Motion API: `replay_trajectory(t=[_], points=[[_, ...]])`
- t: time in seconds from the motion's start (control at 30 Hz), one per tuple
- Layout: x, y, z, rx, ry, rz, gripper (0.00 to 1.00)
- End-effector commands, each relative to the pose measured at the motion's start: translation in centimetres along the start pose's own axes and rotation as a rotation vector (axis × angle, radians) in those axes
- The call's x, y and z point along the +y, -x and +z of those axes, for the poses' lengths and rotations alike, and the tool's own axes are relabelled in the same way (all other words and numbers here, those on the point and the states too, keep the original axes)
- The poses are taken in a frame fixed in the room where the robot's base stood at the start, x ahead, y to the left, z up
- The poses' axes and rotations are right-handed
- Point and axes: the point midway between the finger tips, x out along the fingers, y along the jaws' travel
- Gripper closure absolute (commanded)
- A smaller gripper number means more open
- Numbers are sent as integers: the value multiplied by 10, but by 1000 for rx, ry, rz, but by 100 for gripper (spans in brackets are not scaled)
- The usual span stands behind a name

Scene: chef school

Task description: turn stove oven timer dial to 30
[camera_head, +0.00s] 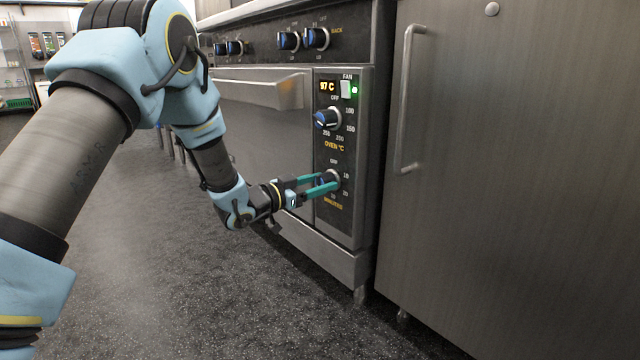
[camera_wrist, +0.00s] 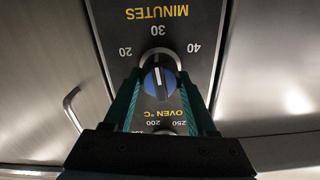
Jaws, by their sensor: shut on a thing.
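The timer dial (camera_head: 332,176) is the lower knob on the oven's control panel, above the yellow MINUTES label. In the wrist view the dial (camera_wrist: 160,82) has a blue face and a white pointer line. The line stands vertical, in line with the 30 mark (camera_wrist: 158,30); 20 and 40 lie to either side. My gripper (camera_head: 330,182) has its two teal fingers around the dial, one on each side. The wrist view also shows my gripper (camera_wrist: 160,75) closed on the dial's edges. The OFF mark is hidden in the wrist view.
The oven temperature dial (camera_head: 327,118) sits just above, with a display reading 97 C and a fan switch (camera_head: 346,89). The oven door handle (camera_head: 262,92) juts out at left. A steel cabinet (camera_head: 500,170) with a vertical handle stands at right. Speckled floor is open in front.

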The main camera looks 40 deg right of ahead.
Motion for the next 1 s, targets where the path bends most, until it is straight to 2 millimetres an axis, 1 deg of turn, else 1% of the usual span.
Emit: replay_trajectory(t=[0.03,0.2,0.27,0.37,0.57,0.8,0.83,1.0], points=[[0,0,0,0,0,0,74],[0,0,0,0,0,0,93],[0,0,0,0,0,0,98],[0,0,0,0,-18,0,98],[0,0,0,0,-107,0,98],[0,0,0,0,-111,1,98],[0,0,0,0,-111,0,42],[0,0,0,0,-111,0,23]])
